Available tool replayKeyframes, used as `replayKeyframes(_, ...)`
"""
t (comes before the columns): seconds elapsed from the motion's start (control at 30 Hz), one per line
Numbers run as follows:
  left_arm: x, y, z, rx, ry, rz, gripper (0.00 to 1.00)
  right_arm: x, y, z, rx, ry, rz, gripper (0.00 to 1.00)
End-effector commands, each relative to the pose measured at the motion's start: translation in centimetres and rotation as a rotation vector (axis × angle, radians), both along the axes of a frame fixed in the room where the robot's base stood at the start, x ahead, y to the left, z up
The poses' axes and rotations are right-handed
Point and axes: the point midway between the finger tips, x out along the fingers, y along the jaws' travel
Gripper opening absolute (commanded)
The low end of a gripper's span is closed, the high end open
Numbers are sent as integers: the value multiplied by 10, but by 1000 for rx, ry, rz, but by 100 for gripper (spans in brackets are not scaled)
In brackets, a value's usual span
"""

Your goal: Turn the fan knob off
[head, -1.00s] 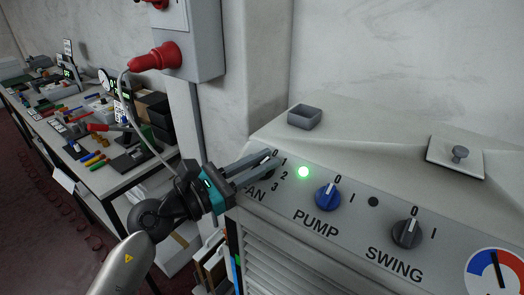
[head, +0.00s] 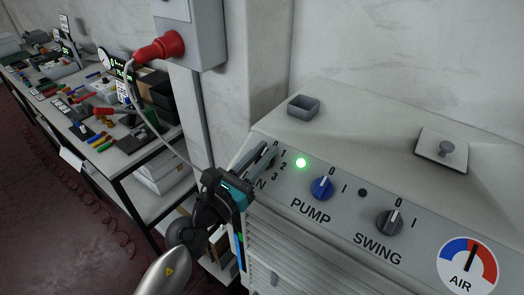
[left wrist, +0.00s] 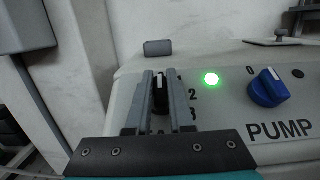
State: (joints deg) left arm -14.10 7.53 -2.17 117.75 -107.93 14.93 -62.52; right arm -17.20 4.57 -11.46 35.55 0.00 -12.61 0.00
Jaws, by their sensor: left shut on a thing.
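The fan knob (left wrist: 160,95) is dark with a white pointer mark. It sits between the two fingers of my left gripper in the left wrist view, and the pointer lies along the fingers. In the head view my left gripper (head: 266,154) is at the panel's left end, shut on the knob and mostly hiding it. The numbers 1, 2 and 3 show to the right of the fingers, while the FAN label is mostly covered. A green lamp (head: 301,163) glows beside the numbers. My right gripper is not in view.
The blue pump knob (head: 322,188) and the dark swing knob (head: 389,222) lie to the right on the same panel. A round air dial (head: 468,265) is at lower right. A cluttered workbench (head: 118,160) and a grey box with a red plug (head: 160,48) are at left.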

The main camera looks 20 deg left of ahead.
Motion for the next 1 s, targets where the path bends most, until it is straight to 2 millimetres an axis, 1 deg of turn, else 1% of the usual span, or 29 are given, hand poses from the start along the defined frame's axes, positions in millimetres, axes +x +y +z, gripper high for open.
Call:
replayKeyframes(0.03, -2, -2, -10, 4, 23, -8, 0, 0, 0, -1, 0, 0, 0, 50)
replayKeyframes(0.13, -2, -2, -11, 4, 23, -8, 0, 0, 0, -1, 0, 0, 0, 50)
replayKeyframes(0.17, -2, -2, -11, 3, 23, -8, 22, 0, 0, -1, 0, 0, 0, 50)
replayKeyframes(0.47, -1, -1, -10, 3, 23, -5, 56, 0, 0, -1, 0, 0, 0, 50)
replayKeyframes(0.83, -2, 1, -7, 2, 14, -1, 56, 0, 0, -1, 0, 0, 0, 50)
replayKeyframes(0.93, -9, 3, -8, 1, 12, 0, 56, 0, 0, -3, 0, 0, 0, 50)
replayKeyframes(1.0, -16, 6, -9, 2, 14, 0, 56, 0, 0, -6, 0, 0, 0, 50)
